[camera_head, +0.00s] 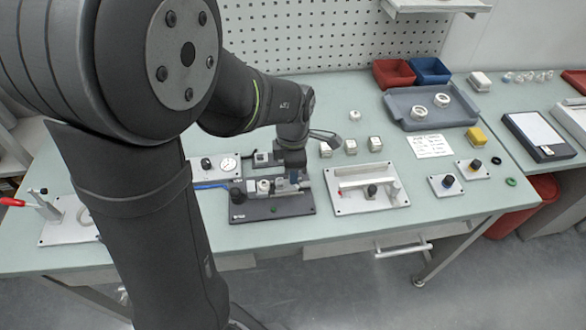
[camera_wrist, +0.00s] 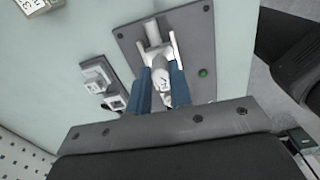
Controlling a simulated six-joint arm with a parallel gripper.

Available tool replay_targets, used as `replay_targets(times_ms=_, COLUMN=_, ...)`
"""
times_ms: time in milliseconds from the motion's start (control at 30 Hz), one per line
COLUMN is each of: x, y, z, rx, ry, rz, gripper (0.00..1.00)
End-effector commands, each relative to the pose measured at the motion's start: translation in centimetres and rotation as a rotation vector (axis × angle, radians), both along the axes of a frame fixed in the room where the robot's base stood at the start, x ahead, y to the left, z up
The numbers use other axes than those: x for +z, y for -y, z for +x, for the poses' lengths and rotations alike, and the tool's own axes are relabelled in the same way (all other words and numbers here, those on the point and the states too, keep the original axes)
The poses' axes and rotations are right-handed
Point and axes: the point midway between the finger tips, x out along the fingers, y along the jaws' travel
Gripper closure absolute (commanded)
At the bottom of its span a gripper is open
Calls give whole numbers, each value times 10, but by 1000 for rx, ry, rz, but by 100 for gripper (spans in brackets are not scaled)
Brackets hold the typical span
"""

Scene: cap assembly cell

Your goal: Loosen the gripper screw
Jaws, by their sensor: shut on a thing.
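The fixture is a dark plate (camera_head: 240,212) near the front middle of the bench, with pale and grey parts and a green button on it. In the wrist view the same plate (camera_wrist: 199,33) carries a white clamp-like part (camera_wrist: 152,32). My gripper (camera_head: 293,181) is down over the right side of the fixture. In the wrist view the blue fingers of my gripper (camera_wrist: 160,75) are shut on a pale round part (camera_wrist: 162,84), which looks like the gripper screw. The fingers partly hide it, and its thread cannot be seen.
A pale plate with a handle-like bar (camera_head: 372,208) stands right of the fixture. Small white blocks (camera_head: 350,147) and a grey tray (camera_head: 400,108) lie farther back. Small knob plates (camera_head: 446,186) are at the right.

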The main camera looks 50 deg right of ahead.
Motion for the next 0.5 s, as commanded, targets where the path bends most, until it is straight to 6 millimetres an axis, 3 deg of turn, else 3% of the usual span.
replay_targets(times_ms=333, x=1, y=1, z=1, rx=1, ry=2, rz=-4, gripper=100)
replay_targets(times_ms=367, x=1, y=1, z=1, rx=1, ry=2, rz=-4, gripper=75)
replay_targets(times_ms=433, x=1, y=1, z=0, rx=1, ry=1, rz=-3, gripper=62)
replay_targets(times_ms=500, x=1, y=1, z=0, rx=1, ry=1, rz=-2, gripper=59)
